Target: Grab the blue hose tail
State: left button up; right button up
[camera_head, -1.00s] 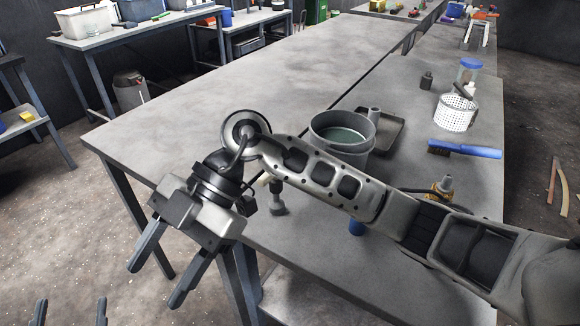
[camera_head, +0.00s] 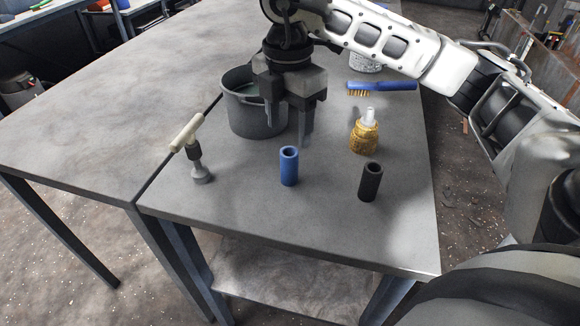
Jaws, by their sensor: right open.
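The blue hose tail (camera_head: 289,167), a short hollow cylinder, stands upright on the grey table near its front edge. My right gripper (camera_head: 288,130) points down with its fingers apart and nothing between them. In the picture it is just above and behind the blue hose tail, apart from it. One finger overlaps the grey bucket in the picture. A similar black hose tail (camera_head: 370,181) stands upright to the right of the blue one. My left gripper is not in view.
The grey bucket (camera_head: 255,117) stands behind and left of the blue hose tail. A mallet-like tool (camera_head: 196,150) stands to the left. A yellow bottle (camera_head: 364,136) and a blue brush (camera_head: 383,87) are to the right. The table (camera_head: 250,200) is bare around the blue hose tail.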

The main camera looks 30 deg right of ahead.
aim_at(287, 165)
jog(key=f, duration=0.9)
jog(key=shift+s+a+f+p, duration=0.15)
jog(key=shift+a+f+p, duration=0.1)
jog(key=shift+p, duration=0.05)
jog(key=c, duration=1)
